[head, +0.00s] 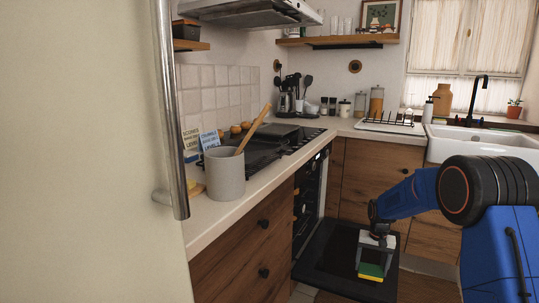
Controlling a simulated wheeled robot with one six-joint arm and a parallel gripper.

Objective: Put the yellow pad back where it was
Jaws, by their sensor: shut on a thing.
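The yellow pad (371,269), with a green strip along its lower edge, is at the fingertips of my gripper (374,261) at the lower right. My gripper points down and is shut on the pad. The pad shows in front of the dark open oven door (325,262); I cannot tell the gap between them. The fingers hide part of the pad.
The counter at left holds a grey crock (225,176) with a wooden utensil, small cards (209,140) and a stove (275,148). A pale door with a metal handle (171,110) blocks the left. A sink (480,145) stands at right.

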